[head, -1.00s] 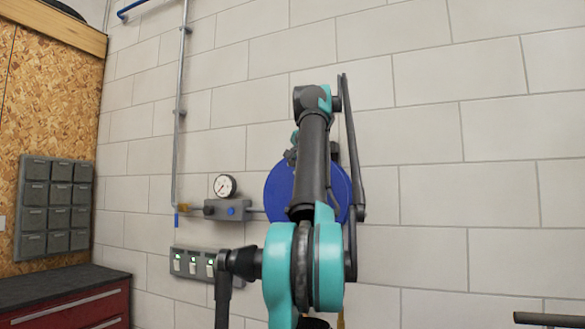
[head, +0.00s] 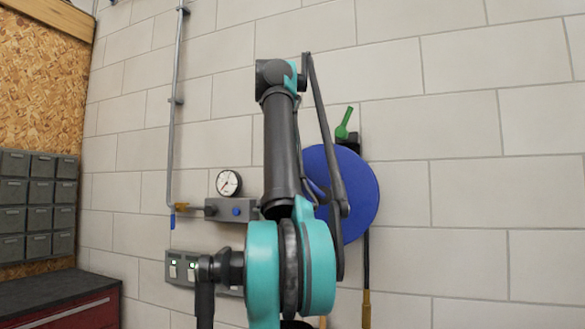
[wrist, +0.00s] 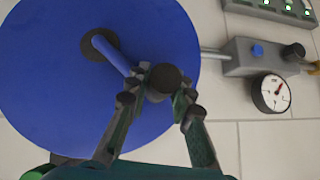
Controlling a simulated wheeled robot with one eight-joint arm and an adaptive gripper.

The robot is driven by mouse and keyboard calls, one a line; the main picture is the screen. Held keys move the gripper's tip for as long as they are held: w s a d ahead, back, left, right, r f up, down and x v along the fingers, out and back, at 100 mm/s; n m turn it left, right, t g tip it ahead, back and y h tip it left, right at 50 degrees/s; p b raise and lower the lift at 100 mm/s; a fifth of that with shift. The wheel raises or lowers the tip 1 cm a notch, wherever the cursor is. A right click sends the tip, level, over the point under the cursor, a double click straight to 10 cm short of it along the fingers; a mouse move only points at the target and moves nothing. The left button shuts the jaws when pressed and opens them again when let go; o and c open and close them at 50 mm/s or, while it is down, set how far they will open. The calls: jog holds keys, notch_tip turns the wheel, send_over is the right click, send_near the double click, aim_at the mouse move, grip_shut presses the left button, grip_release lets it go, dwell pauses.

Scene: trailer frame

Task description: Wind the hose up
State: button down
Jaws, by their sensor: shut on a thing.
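The blue hose reel (head: 352,195) is a round disc on the block wall, partly hidden behind my arm in the head view. It fills the left of the wrist view (wrist: 45,100). A blue crank arm (wrist: 112,52) runs from the dark hub (wrist: 97,44) to a dark round crank knob (wrist: 165,76). My gripper (wrist: 162,86) is shut on this knob, with a finger on either side. My arm hides the gripper in the head view. The dark hose (head: 366,262) hangs straight down below the reel, with a yellow-brown end piece (head: 366,308).
A green lever (head: 344,122) stands above the reel. Left of the reel are a grey valve block (head: 232,210), a pressure gauge (head: 228,183) and a switch panel (head: 180,268). A red cabinet (head: 70,314) is at lower left. The wall to the right is bare.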

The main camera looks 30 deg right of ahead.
jog(key=shift+w+a+f+n+g+h, duration=0.2)
jog(key=shift+w+f+g, duration=0.1)
jog(key=shift+f, duration=0.1)
jog(key=shift+w+a+f+n+g+h, duration=0.2)
jog(key=shift+f+g, duration=0.1)
jog(key=shift+f, duration=0.1)
jog(key=c, duration=1.3)
grip_release()
jog(key=shift+s, duration=0.1)
jog(key=s+a+r, duration=0.3)
jog(key=s+a, duration=0.6)
jog(key=a, duration=0.3)
jog(key=shift+a+r, duration=0.25)
jog(key=shift+s, duration=0.1)
